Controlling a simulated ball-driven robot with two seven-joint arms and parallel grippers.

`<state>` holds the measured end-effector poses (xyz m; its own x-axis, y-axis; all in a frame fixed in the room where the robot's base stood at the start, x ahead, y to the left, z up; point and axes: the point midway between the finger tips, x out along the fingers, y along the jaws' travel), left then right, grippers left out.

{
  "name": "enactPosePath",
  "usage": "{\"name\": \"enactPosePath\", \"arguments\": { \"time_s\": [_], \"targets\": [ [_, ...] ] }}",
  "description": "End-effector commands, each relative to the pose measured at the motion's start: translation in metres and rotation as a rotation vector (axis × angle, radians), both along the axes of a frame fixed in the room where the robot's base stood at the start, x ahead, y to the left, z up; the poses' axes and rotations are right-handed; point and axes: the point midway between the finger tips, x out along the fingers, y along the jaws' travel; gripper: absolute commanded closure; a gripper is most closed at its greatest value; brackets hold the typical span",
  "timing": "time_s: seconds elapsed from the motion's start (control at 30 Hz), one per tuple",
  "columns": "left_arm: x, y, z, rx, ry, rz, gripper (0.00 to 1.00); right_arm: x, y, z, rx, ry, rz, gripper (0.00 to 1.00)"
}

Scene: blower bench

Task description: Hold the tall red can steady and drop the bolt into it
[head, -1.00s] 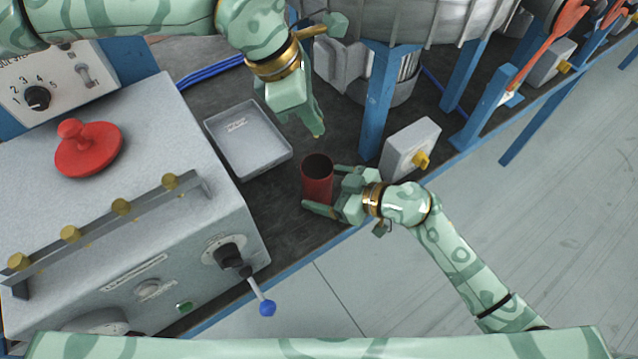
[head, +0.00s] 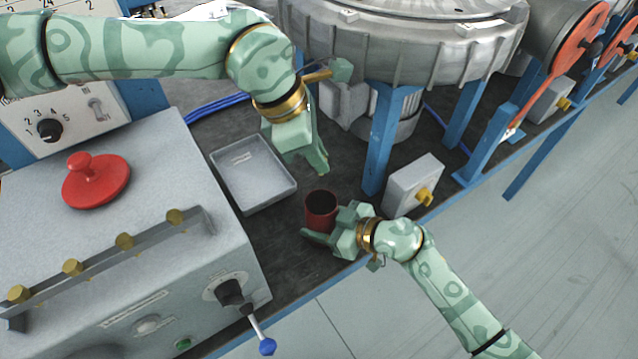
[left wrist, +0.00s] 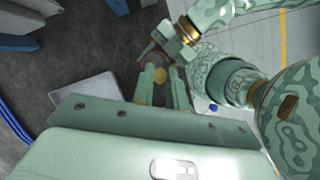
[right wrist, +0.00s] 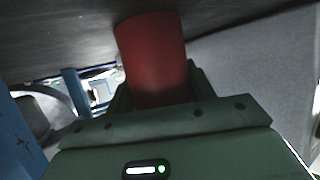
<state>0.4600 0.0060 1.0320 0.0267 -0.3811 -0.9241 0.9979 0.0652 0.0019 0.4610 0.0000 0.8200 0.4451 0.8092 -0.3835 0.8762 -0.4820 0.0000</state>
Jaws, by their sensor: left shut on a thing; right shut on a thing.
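The tall red can (head: 319,217) stands upright on the dark bench top, its open mouth facing up. My right gripper (head: 324,222) is shut on the can from the right. In the right wrist view the can (right wrist: 153,55) fills the space between the fingers. My left gripper (head: 320,165) is above and just behind the can's mouth, pointing down. In the left wrist view its fingers (left wrist: 160,85) are shut on a small brass-coloured round thing, the bolt (left wrist: 159,75). The bolt is hidden in the head view. The can shows partly beyond the fingertips there.
A grey tray (head: 284,199) lies left of the can. A grey box with a yellow knob (head: 412,184) stands to the right, near the bench edge. A blue post (head: 381,145) of the blower stand is behind. A large control box (head: 130,230) fills the left.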

Motion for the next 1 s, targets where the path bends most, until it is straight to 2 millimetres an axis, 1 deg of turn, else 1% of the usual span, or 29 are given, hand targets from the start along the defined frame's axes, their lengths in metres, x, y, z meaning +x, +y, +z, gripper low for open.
{"name": "enactPosePath", "arguments": {
  "time_s": [0.53, 0.67, 0.9, 0.93, 1.0],
  "targets": [
    [-0.006, -0.005, -0.038, 0.0, 0.002, 0.0, 1.0, 0.0, 0.0, 0.0, -0.001, 0.0, 0.0, 0.7],
    [-0.007, -0.006, -0.042, 0.0, 0.002, 0.0, 1.0, 0.0, 0.0, 0.0, -0.001, 0.0, 0.0, 0.7],
    [-0.007, -0.006, -0.043, 0.0, 0.001, 0.001, 1.0, 0.0, 0.0, 0.0, -0.001, 0.0, 0.0, 0.7],
    [-0.007, -0.006, -0.043, 0.0, 0.001, 0.001, 0.77, 0.0, 0.0, 0.0, -0.001, 0.0, 0.0, 0.7],
    [-0.007, -0.006, -0.042, 0.0, 0.001, 0.001, 0.6, 0.0, 0.0, 0.0, -0.001, 0.0, 0.0, 0.7]
  ]
}}
